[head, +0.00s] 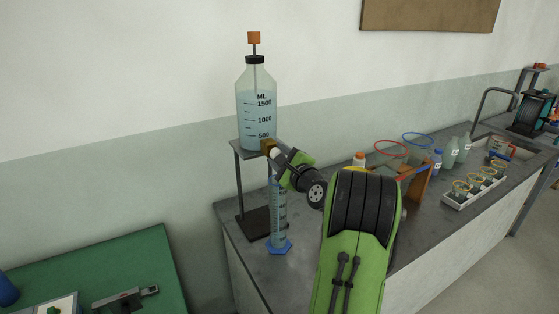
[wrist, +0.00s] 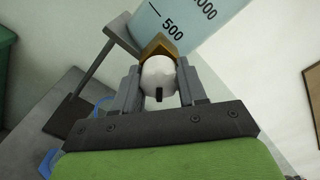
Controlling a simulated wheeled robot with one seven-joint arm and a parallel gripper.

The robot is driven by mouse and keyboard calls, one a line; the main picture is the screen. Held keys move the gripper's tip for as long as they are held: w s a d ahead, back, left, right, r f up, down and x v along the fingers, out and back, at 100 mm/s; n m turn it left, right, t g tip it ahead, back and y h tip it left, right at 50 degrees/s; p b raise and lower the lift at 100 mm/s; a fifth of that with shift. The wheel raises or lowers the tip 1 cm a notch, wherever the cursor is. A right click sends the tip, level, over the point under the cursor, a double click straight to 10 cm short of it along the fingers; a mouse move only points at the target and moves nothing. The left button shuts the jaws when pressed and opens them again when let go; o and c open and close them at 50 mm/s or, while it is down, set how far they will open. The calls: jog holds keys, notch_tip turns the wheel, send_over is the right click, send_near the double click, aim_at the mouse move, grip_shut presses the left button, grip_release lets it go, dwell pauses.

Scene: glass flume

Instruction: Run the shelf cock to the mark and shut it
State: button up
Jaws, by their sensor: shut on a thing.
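A clear bottle (head: 256,105) of pale blue liquid, marked in ML, stands on a small raised shelf (head: 240,147) and also fills the top of the wrist view (wrist: 185,22). A brass cock (head: 267,146) sits low on the bottle's front; its brass body (wrist: 158,46) shows behind a white knob (wrist: 158,76). My gripper (wrist: 158,85) is shut on the white knob, one finger on each side. A tall measuring cylinder (head: 279,215) with a blue foot stands below the cock. Its liquid level and any stream are too small to tell, and my gripper partly covers its top.
The grey bench (head: 240,238) runs to the right. It carries a wooden rack (head: 418,185) with coloured rings, bottles (head: 456,152) and a white tray (head: 474,188) of small cups. A green table (head: 135,262) with tools is at lower left.

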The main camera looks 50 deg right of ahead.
dwell(0.3)
jog(key=o, duration=1)
jog(key=shift+s, duration=0.1)
jog(key=b+v, duration=0.3)
jog(key=v, duration=1.2)
jog(key=shift+s+a, duration=0.15)
jog(key=shift+s, duration=0.15)
